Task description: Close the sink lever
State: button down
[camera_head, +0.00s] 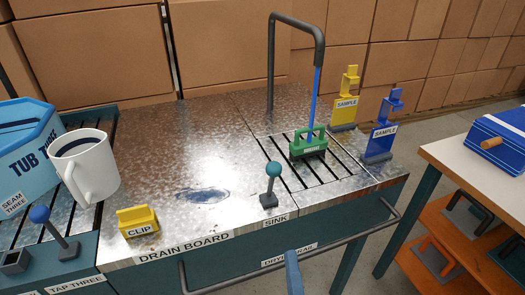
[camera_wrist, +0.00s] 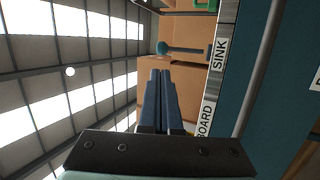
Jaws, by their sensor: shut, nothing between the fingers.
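The sink lever (camera_head: 270,186) stands upright at the front edge of the metal counter, behind the SINK label (camera_head: 276,220). It has a teal ball on a thin grey stem and a dark base. In the wrist view the ball of the sink lever (camera_wrist: 162,48) shows beyond my fingertips, with its stem running to the right. My gripper (camera_wrist: 160,74) is shut and empty, apart from the lever. A grey spout (camera_head: 295,22) arches over the slatted sink, and a blue stream (camera_head: 316,92) runs down from it onto a green labelled piece (camera_head: 308,143).
A yellow CLIP block (camera_head: 138,221) and a white mug (camera_head: 87,165) stand left of the lever. A blue-balled TAP THREE lever (camera_head: 52,232) is further left. Yellow (camera_head: 346,98) and blue (camera_head: 383,125) SAMPLE holders stand right. A grey rail (camera_head: 345,242) runs along the counter front.

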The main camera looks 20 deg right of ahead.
send_near(275, 177)
jog(key=shift+n, duration=0.3)
jog(key=x, duration=0.7)
jog(key=shift+p, duration=0.35)
